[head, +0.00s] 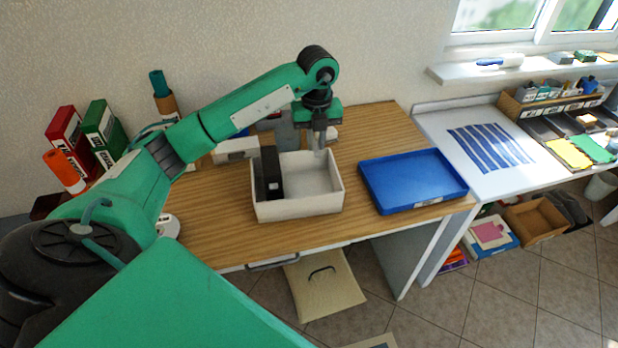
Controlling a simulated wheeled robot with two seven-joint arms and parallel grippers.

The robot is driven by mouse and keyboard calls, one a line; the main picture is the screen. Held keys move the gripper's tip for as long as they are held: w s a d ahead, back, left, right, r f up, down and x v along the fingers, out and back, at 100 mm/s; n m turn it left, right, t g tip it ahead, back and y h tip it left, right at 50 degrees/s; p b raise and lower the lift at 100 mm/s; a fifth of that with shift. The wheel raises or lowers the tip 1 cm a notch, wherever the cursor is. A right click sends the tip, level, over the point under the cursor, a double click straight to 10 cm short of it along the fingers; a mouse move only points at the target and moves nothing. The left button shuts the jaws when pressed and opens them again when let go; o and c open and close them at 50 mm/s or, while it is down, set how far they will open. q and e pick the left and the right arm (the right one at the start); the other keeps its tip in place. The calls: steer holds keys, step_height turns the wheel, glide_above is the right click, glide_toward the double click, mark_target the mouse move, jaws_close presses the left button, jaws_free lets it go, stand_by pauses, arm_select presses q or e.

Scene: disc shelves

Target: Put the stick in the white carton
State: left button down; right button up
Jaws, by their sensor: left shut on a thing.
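The white carton (298,207) is an open, low box on the wooden table. A black block-like thing (270,173) stands at its left side, inside the walls. My left gripper (320,148) points down over the back right part of the carton. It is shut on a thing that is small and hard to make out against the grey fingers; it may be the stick. I see no stick clearly elsewhere. My right gripper is out of view.
A blue tray (412,181) lies right of the carton, empty. Red and green binders (100,131) stand at the back left. A white box (236,149) stands behind the carton. A white desk (480,150) with a striped blue mat adjoins on the right.

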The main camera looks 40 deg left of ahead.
arm_select(q)
steer(key=p, duration=0.1)
glide_toward(315, 190)
step_height(315, 190, down, 2)
steer(key=shift+f+p, duration=0.1)
steer(key=shift+p, duration=0.2)
steer(key=shift+f, duration=0.55)
step_height(315, 190, down, 3)
steer(key=shift+f+p, duration=0.1)
steer(key=shift+p, duration=0.3)
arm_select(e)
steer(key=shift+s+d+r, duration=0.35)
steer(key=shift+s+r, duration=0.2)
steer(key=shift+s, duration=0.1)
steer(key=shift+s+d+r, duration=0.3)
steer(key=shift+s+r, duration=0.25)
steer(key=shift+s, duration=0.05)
arm_select(q)
steer(key=shift+f, duration=0.1)
steer(key=shift+f, duration=0.15)
steer(key=c, duration=1.4)
jaws_free()
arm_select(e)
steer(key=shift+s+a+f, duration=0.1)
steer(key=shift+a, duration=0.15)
